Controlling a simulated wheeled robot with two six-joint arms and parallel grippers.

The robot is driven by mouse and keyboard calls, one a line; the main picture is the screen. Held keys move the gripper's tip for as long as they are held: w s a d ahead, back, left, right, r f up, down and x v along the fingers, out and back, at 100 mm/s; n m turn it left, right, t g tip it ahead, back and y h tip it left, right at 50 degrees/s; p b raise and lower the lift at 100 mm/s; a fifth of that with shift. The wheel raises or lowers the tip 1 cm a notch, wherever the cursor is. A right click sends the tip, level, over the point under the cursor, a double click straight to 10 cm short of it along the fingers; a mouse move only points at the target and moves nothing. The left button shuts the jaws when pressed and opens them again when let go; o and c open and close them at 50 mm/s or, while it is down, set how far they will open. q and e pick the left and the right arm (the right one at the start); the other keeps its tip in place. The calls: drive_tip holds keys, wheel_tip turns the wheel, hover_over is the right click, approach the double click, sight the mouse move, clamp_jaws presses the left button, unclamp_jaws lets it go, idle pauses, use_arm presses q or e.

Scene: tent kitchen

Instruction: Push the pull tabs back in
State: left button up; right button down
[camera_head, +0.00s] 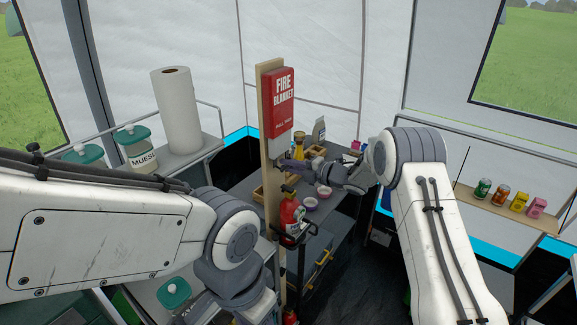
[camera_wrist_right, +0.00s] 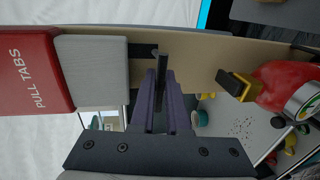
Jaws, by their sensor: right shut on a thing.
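The red fire blanket case (camera_head: 281,101) hangs on an upright wooden board (camera_head: 264,90). A pale grey block (camera_wrist_right: 93,70) sticks out of the end of the red case (camera_wrist_right: 32,72) that is marked "PULL TABS". A dark pull tab (camera_wrist_right: 143,51) shows just past the grey block. My right gripper (camera_head: 287,163) is at the lower end of the case. In the wrist view its fingers (camera_wrist_right: 162,92) are close together on a thin dark strip, which looks like a pull tab. A second tab cannot be made out clearly. My left arm is in view, but its gripper is not.
A red fire extinguisher (camera_head: 290,215) hangs on the board below the case. A counter behind holds bowls (camera_head: 324,191) and bottles. A shelf at left carries a paper towel roll (camera_head: 176,110) and jars (camera_head: 137,148).

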sight(275, 143)
idle(0.6)
wheel_tip(275, 143, up, 7)
drive_tip(key=shift+w+r, duration=0.1)
drive_tip(key=shift+r, duration=0.1)
drive_tip(key=c, duration=0.9)
unclamp_jaws()
drive_tip(key=shift+f, duration=0.1)
drive_tip(key=shift+s+d+b, duration=0.2)
drive_tip(key=shift+d+b, duration=0.05)
drive_tip(key=shift+b, duration=0.05)
drive_tip(key=b+v, duration=0.4)
drive_tip(key=v, duration=0.6)
drive_tip(key=shift+b, duration=0.35)
